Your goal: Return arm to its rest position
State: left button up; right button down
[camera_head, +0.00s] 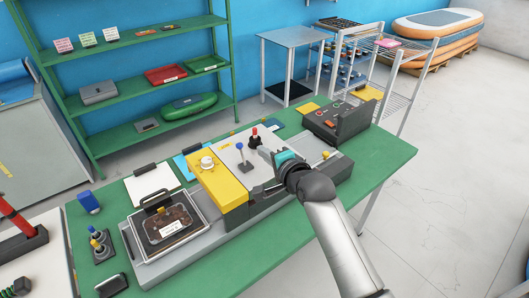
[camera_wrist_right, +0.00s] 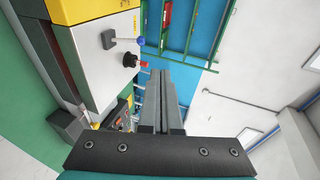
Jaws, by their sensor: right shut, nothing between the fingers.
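My right arm comes in from the bottom right in the head view, and its gripper (camera_head: 268,160) is over the front side of the grey and yellow machine (camera_head: 222,187) on the green table. In the right wrist view the two dark fingers of this gripper (camera_wrist_right: 160,100) lie together with nothing between them. A blue-knobbed lever (camera_head: 240,148) and a red-knobbed lever (camera_head: 254,132) stand on the machine's white panel, just beyond the gripper. Both levers also show in the right wrist view, left of the fingertips. My left gripper is not in view.
The green table (camera_head: 385,160) has free room at its right end. A dark control box (camera_head: 338,122) stands right of the machine. A tray with a clear lid (camera_head: 165,222) sits at the machine's left. Green shelves (camera_head: 130,59) stand behind, and stacked inflatable boards (camera_head: 437,27) lie far right.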

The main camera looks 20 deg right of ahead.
dwell(0.4)
jog(key=s+f+n+g+h, duration=0.1)
jog(key=s+f+n+g, duration=0.2)
jog(key=s+n, duration=0.55)
jog(key=s+f+n+g+h, duration=0.1)
jog(key=s+f+n+g, duration=0.25)
jog(key=s, duration=0.95)
jog(key=s+f+n+g+h, duration=0.1)
jog(key=s+f+n+g, duration=0.3)
jog(key=s, duration=0.7)
notch_tip(320, 180, down, 33)
jog(key=s+n+g+b, duration=0.1)
jog(key=s+b, duration=0.1)
jog(key=b, duration=1)
jog(key=s+d+f+b, duration=0.1)
jog(key=s+f+b, duration=0.4)
jog(key=f, duration=0.7)
jog(key=s+d+f+g+b, duration=0.1)
jog(key=s+f+b, duration=0.4)
jog(key=s+f, duration=0.5)
notch_tip(320, 180, down, 3)
jog(key=shift+s+d+f+n+b, duration=0.1)
jog(key=shift+s+d+n+b, duration=0.2)
jog(key=shift+d+b, duration=0.1)
